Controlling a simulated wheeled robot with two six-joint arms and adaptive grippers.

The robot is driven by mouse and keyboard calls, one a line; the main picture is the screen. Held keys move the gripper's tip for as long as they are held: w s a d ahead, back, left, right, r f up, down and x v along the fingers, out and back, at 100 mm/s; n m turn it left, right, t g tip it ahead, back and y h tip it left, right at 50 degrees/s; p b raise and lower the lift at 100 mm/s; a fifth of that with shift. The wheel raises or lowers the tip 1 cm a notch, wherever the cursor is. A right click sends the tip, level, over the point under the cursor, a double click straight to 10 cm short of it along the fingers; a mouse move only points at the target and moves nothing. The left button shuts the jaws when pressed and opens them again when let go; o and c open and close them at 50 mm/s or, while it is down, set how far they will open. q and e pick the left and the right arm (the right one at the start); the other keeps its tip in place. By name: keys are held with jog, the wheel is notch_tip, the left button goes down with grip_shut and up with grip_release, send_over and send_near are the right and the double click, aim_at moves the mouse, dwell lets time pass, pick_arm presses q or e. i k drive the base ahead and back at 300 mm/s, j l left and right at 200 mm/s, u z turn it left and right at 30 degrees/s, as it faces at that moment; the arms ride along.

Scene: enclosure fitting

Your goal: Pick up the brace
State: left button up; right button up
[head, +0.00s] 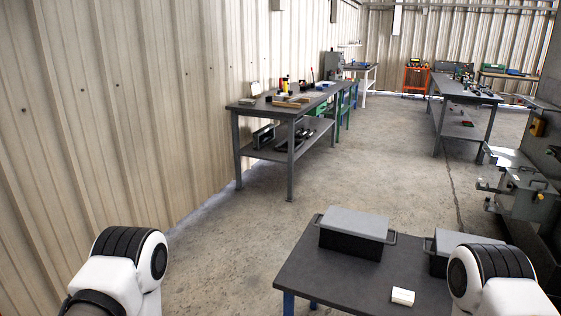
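I see nothing that I can clearly make out as the brace. A dark table (310,272) stands at the lower right. On it are a grey lidded box with side handles (353,234), a second similar box (440,262) partly hidden behind my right arm, and a small white block (403,296) near the front. My two arms show only as white and black joints at the lower left and lower right. Neither gripper is in the picture, so whether they are open or shut is hidden.
A long workbench (262,108) with tools and a lower shelf stands along the corrugated left wall. Another bench (452,88) stands at the back right, and grey machinery (520,180) at the right edge. The concrete floor (230,235) between is clear.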

aim_at(295, 99)
jog(key=i+j+u, duration=0.45)
jog(key=i, duration=0.85)
jog(key=i+l+u, duration=0.15)
jog(key=i+u, duration=0.3)
jog(key=i, duration=0.85)
jog(key=i+l+z, duration=0.15)
jog(key=i+z, duration=0.3)
jog(key=i, duration=0.45)
jog(key=i+j+z, duration=0.25)
jog(key=i+z, duration=0.15)
jog(key=i, duration=0.55)
jog(key=i+l+z, duration=0.1)
jog(key=i+l, duration=0.3)
jog(key=i+l+z, duration=0.1)
jog(key=i+l, duration=0.3)
jog(key=l, duration=0.2)
